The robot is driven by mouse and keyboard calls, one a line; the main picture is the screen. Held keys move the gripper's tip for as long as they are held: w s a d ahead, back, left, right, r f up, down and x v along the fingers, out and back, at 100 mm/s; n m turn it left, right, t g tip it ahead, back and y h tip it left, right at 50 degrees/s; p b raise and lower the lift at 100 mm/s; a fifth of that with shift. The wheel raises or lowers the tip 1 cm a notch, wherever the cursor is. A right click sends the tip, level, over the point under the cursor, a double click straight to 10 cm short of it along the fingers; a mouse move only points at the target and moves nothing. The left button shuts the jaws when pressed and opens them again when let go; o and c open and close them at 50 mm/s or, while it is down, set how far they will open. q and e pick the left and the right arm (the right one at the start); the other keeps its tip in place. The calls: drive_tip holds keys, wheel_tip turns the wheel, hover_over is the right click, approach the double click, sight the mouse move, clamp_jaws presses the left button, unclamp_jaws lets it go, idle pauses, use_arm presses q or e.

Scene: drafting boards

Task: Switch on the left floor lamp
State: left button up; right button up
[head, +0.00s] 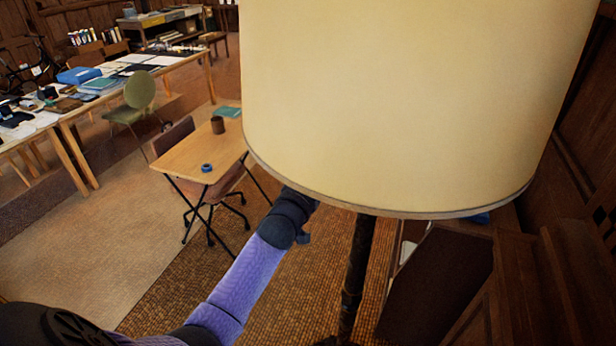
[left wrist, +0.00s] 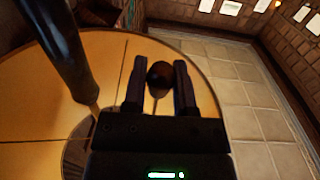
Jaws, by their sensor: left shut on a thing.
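The floor lamp's large cream shade (head: 410,100) fills the upper middle and right of the head view, with its dark pole (head: 357,270) below. My left arm reaches up under the shade's lower left edge, and the shade hides the gripper there. In the left wrist view, my left gripper (left wrist: 160,68) is shut on a small dark rounded knob (left wrist: 160,76), with one finger on each side. Behind it is the yellow round inside of the shade (left wrist: 105,60), with the dark pole (left wrist: 62,50) at upper left. I cannot tell whether the lamp is lit. My right gripper is not in view.
A long cluttered table (head: 70,112) is farther left. Dark wooden furniture (head: 540,270) stands close at right.

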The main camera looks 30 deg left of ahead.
use_arm(q)
drive_tip(key=shift+f+b, duration=0.55)
drive_tip(key=shift+f, duration=0.15)
drive_tip(key=o, duration=0.9)
drive_tip(key=s+p, duration=0.1)
drive_tip(key=s, duration=0.1)
drive_tip(key=s+d+p, duration=0.1)
drive_tip(key=s+p, duration=0.1)
drive_tip(key=s, duration=0.1)
drive_tip(key=s+p, duration=0.2)
drive_tip(key=s, duration=0.1)
drive_tip(key=shift+d, duration=0.3)
